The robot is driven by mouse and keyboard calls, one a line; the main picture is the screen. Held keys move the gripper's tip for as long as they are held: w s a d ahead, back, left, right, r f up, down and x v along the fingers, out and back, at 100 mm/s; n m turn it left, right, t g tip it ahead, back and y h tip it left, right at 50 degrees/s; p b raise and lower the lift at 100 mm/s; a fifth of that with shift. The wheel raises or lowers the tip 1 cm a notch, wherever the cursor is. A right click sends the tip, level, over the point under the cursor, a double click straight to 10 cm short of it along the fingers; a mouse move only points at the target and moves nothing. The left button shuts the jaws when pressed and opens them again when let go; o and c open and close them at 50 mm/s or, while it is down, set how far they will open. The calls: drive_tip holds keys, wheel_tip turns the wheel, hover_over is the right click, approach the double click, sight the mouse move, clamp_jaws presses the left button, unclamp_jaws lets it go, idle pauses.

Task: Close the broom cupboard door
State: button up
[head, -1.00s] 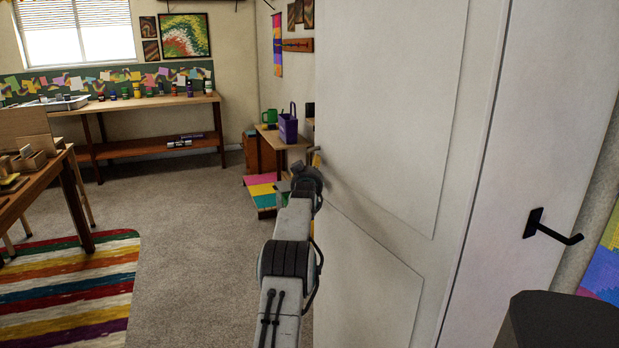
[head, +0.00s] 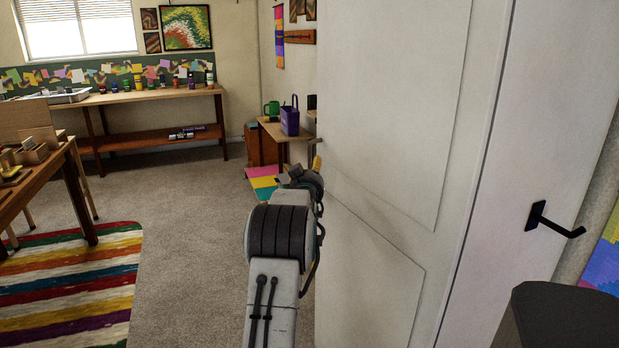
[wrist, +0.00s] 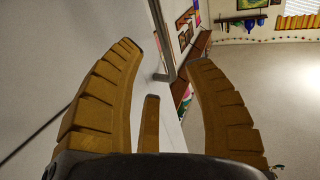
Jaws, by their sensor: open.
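The white door (head: 395,130) fills the middle right of the head view, with its far edge beside my arm. It also fills the left of the wrist view (wrist: 60,50). A grey metal handle (wrist: 163,45) stands out from the door in the wrist view, seen between the tips of my fingers. Whether they touch it, I cannot tell. My gripper (wrist: 165,58) has its yellow-brown fingers spread and holds nothing. In the head view my gripper (head: 316,164) is small and partly hidden by my arm, close to the door's far edge.
A black hook (head: 552,222) sticks out from the white panel right of the door. A small low table (head: 272,131) with a purple basket (head: 290,117) stands beyond my gripper. A striped rug (head: 75,280) and a wooden table (head: 45,178) are at left. Carpet between is clear.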

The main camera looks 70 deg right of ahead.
drive_tip(key=shift+v, duration=1.8)
drive_tip(key=shift+o, duration=0.2)
